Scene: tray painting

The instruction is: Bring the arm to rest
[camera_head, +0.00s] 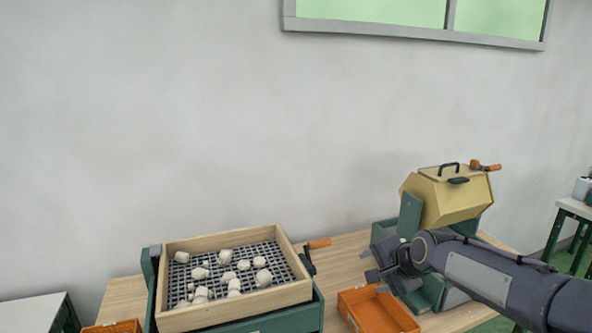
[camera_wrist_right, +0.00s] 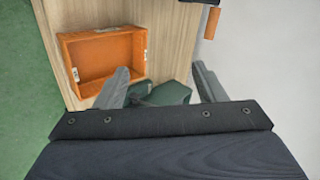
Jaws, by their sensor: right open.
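My right arm (camera_head: 500,277) reaches in from the right in the head view. My right gripper (camera_head: 374,277) is over the table, just above the far edge of an orange crate (camera_head: 352,318). In the right wrist view the gripper (camera_wrist_right: 160,82) has its two grey fingers spread apart with nothing held between them. The orange crate (camera_wrist_right: 66,65) shows there up and left of the fingers and looks empty. Part of a green thing lies behind the fingers. My left gripper is not in view.
A wooden-framed sieve tray (camera_head: 300,290) with several whitish lumps stands on a green base at the left. A yellow drum (camera_head: 445,200) on a green stand is close behind my right arm. Another orange crate (camera_head: 113,328) sits at the lower left. A window is above.

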